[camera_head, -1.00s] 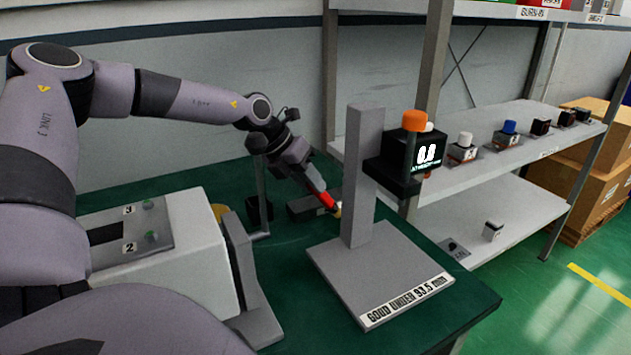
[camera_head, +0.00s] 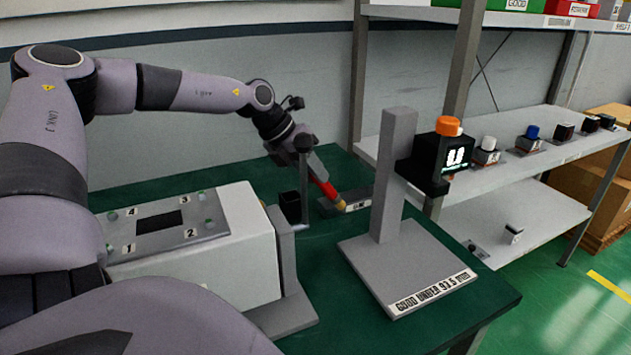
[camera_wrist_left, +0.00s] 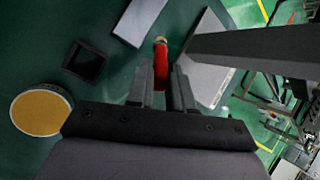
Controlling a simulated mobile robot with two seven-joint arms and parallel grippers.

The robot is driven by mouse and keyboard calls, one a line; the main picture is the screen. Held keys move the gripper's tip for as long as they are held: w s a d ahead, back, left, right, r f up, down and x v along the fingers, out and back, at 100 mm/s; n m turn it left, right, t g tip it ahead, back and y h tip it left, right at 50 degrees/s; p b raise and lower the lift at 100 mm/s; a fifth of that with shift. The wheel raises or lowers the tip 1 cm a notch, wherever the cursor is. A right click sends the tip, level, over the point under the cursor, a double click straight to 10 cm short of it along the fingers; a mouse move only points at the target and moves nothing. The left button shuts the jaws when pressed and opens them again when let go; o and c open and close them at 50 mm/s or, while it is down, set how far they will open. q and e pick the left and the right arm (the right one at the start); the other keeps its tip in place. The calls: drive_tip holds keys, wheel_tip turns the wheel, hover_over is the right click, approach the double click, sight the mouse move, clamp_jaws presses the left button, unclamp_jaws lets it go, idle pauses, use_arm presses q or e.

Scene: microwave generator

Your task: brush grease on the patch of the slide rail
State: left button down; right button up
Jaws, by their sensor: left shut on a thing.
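My left gripper (camera_head: 312,172) is shut on a red-handled brush (camera_head: 324,187) with a pale yellow tip, tilted down to the right. In the left wrist view the brush (camera_wrist_left: 161,66) sits between the two fingers of the gripper (camera_wrist_left: 162,88). The tip overlaps a low grey bar (camera_head: 328,208) in the head view, which I take as the slide rail; contact cannot be told. The bar also shows in the left wrist view (camera_wrist_left: 138,20), just beyond the tip. A patch on it is not clear. A round tin of yellow-orange grease (camera_wrist_left: 41,112) stands at the left there. My right gripper is out of view.
A black open box (camera_head: 290,206) stands left of the bar. A grey gauge stand (camera_head: 395,180) with a display rises close on the right. A white box with numbered positions (camera_head: 225,255) stands in front at left. Shelves (camera_head: 530,155) are beyond the green table.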

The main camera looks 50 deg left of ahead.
use_arm(q)
wheel_tip(320, 180, up, 4)
drive_tip(key=shift+p, duration=0.55)
drive_tip(key=shift+r+p, duration=1.25)
drive_tip(key=shift+r, duration=0.45)
drive_tip(key=shift+s, duration=0.1)
